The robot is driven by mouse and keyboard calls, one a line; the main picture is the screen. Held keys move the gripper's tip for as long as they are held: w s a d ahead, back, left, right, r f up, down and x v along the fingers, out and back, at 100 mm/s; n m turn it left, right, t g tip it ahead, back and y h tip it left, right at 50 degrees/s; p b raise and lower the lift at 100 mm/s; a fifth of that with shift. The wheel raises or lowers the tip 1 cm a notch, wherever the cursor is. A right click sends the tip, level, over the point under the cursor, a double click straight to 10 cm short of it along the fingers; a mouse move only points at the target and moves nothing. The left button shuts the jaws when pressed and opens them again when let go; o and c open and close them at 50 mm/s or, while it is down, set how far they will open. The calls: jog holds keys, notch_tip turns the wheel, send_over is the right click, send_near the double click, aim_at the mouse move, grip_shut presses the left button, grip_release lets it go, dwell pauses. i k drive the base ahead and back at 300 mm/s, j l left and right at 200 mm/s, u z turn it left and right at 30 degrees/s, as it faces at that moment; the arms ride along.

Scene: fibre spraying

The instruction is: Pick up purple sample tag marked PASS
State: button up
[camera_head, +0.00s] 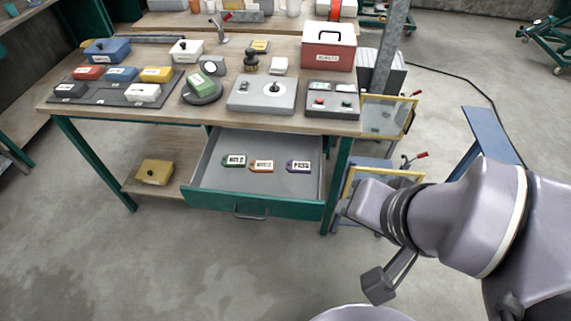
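The purple sample tag (299,167) lies flat in the open drawer (212,187), toward its right side. Its white label appears to read PASS. An orange tag (261,166) lies to its left, and a green tag (234,160) lies farther left. My arm comes in from the right foreground. Its end, with my gripper (368,203), is in front of and to the right of the drawer, apart from the tags. The fingers cannot be made out, so I cannot tell whether they are open or shut.
The workbench (222,117) above the drawer carries coloured boxes, a grey scale-like device (262,96) and a red box (328,46). A green bench leg (336,187) and a yellow-framed cart (388,117) stand near my arm. The floor before the drawer is clear.

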aim_at(302, 167)
jog(key=i+l+u, duration=0.2)
jog(key=u, duration=0.25)
jog(key=i+l+u, duration=0.4)
jog(key=l+u, duration=0.25)
jog(key=u, duration=0.2)
jog(key=i+l+u, duration=0.15)
jog(key=l+u, duration=0.75)
